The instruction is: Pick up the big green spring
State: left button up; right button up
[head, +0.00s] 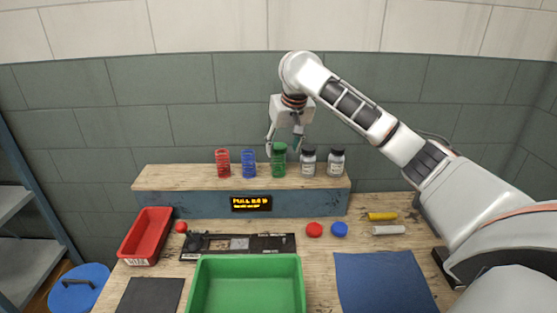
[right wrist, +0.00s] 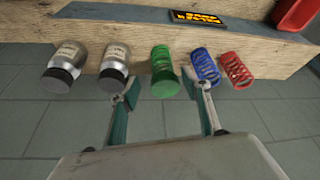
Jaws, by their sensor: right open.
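The big green spring (head: 279,168) stands upright on the wooden shelf, with a solid green top; it also shows in the right wrist view (right wrist: 162,62). My right gripper (head: 284,141) is open, above and around the level of the spring's top. In the right wrist view the two fingertips lie on either side of the green spring in the picture, and I cannot tell whether either touches it. The right fingertip there appears close to the blue spring (right wrist: 205,68). My left gripper is not in view.
On the shelf (head: 180,179), a red spring (head: 223,163) and the blue spring stand left of the green one, and two capped bottles (head: 308,163) stand to its right. Below are a green tray (head: 303,290), a red bin (head: 140,245), a blue mat (head: 385,285) and red and blue discs.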

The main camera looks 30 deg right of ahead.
aim_at(279, 159)
jog(key=shift+x, duration=0.95)
jog(key=x, duration=0.4)
jog(key=shift+w+a+f, duration=0.1)
jog(key=shift+w+a, duration=0.1)
jog(key=shift+w, duration=0.05)
jog(key=shift+w+d+f, duration=0.15)
jog(key=shift+w+f, duration=0.05)
jog(key=shift+f, duration=0.25)
jog(key=c, duration=1.2)
